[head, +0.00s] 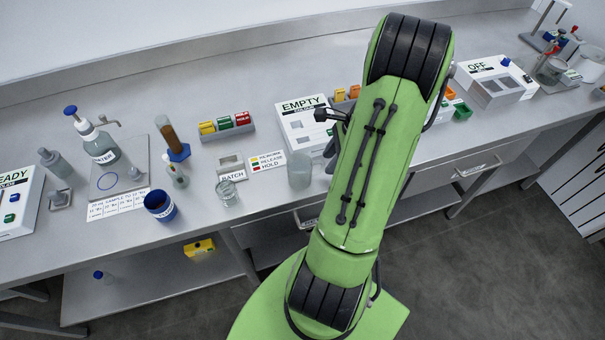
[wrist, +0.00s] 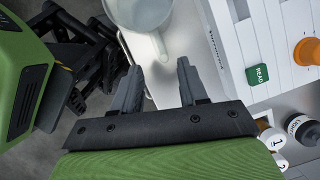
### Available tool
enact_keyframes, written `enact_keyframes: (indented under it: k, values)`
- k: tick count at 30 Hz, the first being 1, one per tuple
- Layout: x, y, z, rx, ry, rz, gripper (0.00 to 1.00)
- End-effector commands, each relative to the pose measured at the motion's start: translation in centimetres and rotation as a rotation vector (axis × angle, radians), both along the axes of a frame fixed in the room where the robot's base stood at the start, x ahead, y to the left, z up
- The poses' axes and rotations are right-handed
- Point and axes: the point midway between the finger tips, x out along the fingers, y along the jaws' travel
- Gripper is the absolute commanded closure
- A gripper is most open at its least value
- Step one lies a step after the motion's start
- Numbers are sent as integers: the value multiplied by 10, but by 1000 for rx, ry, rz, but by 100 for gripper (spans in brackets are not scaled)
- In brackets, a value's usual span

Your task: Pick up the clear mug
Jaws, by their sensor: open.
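The clear mug (head: 300,170) is a pale, see-through cup standing upright near the front edge of the bench, just left of my arm in the head view. In the wrist view the mug (wrist: 143,14) is at the top, cut off by the frame, with what looks like its handle (wrist: 160,45) pointing down toward my gripper. My gripper (wrist: 158,70) is open, its two dark fingers apart with nothing between them. The mug lies just beyond the fingertips.
A white box marked EMPTY (head: 303,122) stands behind the mug. A glass jar (head: 227,191) and a blue cup (head: 160,205) stand to its left.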

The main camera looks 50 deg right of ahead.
Motion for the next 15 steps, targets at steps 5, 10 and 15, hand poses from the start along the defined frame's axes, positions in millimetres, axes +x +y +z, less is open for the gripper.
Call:
enact_keyframes:
  k: [5,10,15]
  values:
    - [16,9,-32,6,2,2,57]
    - [19,12,-42,1,1,1,57]
    - [19,12,-41,1,1,2,60]
